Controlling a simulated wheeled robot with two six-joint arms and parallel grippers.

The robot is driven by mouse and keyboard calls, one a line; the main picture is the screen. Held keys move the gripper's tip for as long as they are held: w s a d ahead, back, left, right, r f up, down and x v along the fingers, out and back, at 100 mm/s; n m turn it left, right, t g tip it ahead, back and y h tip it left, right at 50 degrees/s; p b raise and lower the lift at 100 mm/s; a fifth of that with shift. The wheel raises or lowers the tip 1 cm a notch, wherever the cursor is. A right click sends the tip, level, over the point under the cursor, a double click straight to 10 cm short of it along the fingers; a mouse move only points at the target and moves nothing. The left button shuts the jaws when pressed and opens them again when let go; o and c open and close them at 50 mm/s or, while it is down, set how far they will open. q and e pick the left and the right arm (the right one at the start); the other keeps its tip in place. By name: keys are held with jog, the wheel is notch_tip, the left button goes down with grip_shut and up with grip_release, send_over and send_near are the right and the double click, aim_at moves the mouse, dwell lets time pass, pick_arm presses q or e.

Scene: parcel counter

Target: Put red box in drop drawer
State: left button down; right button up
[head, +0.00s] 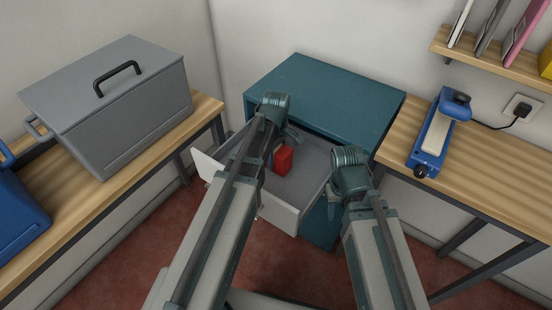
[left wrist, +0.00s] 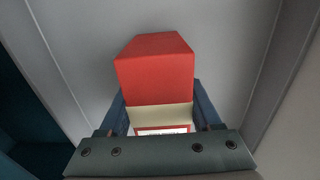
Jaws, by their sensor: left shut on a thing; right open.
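The red box (head: 284,160) is in or just above the open grey drawer (head: 312,187) of the teal cabinet (head: 325,98) in the head view. My left gripper (head: 278,145) reaches over the drawer and is shut on the red box. In the left wrist view the red box (left wrist: 155,72) stands between the two fingers of my left gripper (left wrist: 155,118), with a cream band and a white label near the palm. The drawer floor (left wrist: 215,50) lies behind it. Whether the box touches the floor I cannot tell. My right gripper (head: 335,208) is open and empty beside the drawer's right side.
A grey lidded box (head: 125,115) and a blue case (head: 18,212) stand on the left wooden bench. A blue and white device (head: 436,135) is on the right bench, below a shelf (head: 500,62) with folders. The cabinet top is clear.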

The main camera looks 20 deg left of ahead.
pick_arm(q)
jog(key=shift+f, duration=0.1)
jog(key=c, duration=0.5)
grip_release()
jog(key=shift+f, duration=0.1)
jog(key=o, duration=0.4)
notch_tip(320, 180, up, 12)
jog(key=p, duration=1.2)
jog(key=shift+r, duration=0.25)
jog(key=s+d+m, duration=0.3)
jog(key=s+m, duration=0.2)
jog(key=m, duration=0.1)
jog(key=s+d+m, duration=0.4)
jog(key=s+m, duration=0.1)
jog(key=m, duration=0.1)
jog(key=s+d+m+y, duration=0.1)
jog(key=s+d+m, duration=0.2)
jog(key=s+m, duration=0.2)
jog(key=shift+s+d+m, duration=0.1)
jog(key=shift+d+m, duration=0.1)
jog(key=shift+m, duration=0.2)
